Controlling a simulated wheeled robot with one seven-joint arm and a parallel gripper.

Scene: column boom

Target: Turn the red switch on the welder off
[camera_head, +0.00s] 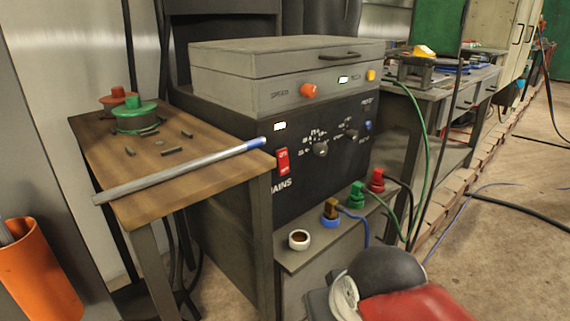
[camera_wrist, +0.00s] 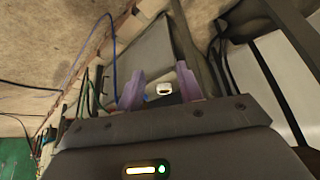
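The welder (camera_head: 225,150) is a dark box with a black front panel, standing right of the wooden table. Its red switch (camera_head: 283,161) sits at the panel's left, above the MAINS lettering; its small markings are too blurred to tell its position. A white lamp (camera_head: 280,126) above the switch looks lit. My gripper (camera_wrist: 159,83) shows in the wrist view with its two purple fingers apart and nothing between them. A white-ringed socket (camera_wrist: 164,88) appears beyond the fingertips. The red switch is not visible in the wrist view. The fingers are not seen in the head view.
The wooden table (camera_head: 150,160) bears a metal rod (camera_head: 180,170) whose blue tip reaches close to the switch. Sockets and plugs, including a white socket (camera_head: 299,239) and a blue plug (camera_head: 331,211), line the ledge below the panel. Cables hang to the right.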

